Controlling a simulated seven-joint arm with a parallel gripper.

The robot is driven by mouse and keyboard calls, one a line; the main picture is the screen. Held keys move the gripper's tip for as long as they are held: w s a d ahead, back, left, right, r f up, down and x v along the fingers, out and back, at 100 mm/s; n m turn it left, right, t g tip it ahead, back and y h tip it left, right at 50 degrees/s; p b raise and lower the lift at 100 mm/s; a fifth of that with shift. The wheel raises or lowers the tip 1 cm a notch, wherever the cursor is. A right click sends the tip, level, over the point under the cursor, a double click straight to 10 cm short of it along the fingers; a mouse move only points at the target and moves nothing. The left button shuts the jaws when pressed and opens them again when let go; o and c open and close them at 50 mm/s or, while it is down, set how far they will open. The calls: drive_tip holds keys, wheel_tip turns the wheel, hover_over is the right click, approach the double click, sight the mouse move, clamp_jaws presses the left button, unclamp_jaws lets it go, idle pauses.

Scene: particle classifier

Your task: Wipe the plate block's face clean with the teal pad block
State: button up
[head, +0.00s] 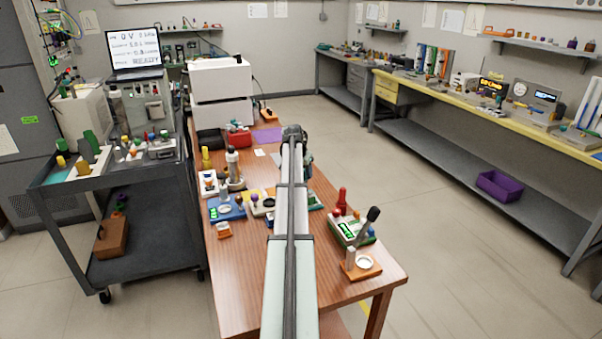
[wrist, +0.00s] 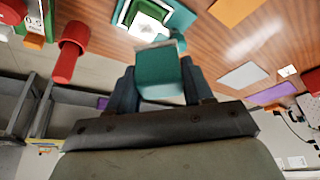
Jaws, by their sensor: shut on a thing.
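In the wrist view the teal pad block (wrist: 160,78) is held between the two dark fingers of my gripper (wrist: 162,84). A teal base (wrist: 177,20) with a green frame and a white face (wrist: 150,22) lies just beyond the pad on the wooden table; it looks like the plate block. The pad's far edge overlaps the near part of this face in the picture, and I cannot tell whether they touch. Any marks on the face are too small to make out. In the head view my arm hides most of this spot.
A red peg-shaped part (wrist: 70,50) stands close on the left in the wrist view. In the head view a green device with a black lever (head: 355,228) and an orange block with a white ring (head: 362,265) stand at right. Several fixtures, including a blue one (head: 226,208), crowd the left.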

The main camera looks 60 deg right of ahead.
drive_tip(key=shift+f+m, duration=0.3)
drive_tip(key=shift+f, duration=3.2)
drive_tip(key=shift+s+d+f, duration=0.4)
drive_tip(key=shift+d+f, duration=0.05)
drive_tip(key=shift+f, duration=0.15)
drive_tip(key=shift+c, duration=0.4)
drive_tip(key=shift+s+d, duration=1.55)
drive_tip(key=shift+w+a, duration=1.9)
drive_tip(key=shift+a, duration=0.1)
drive_tip(key=shift+r, duration=4.1)
drive_tip(key=shift+w, duration=0.15)
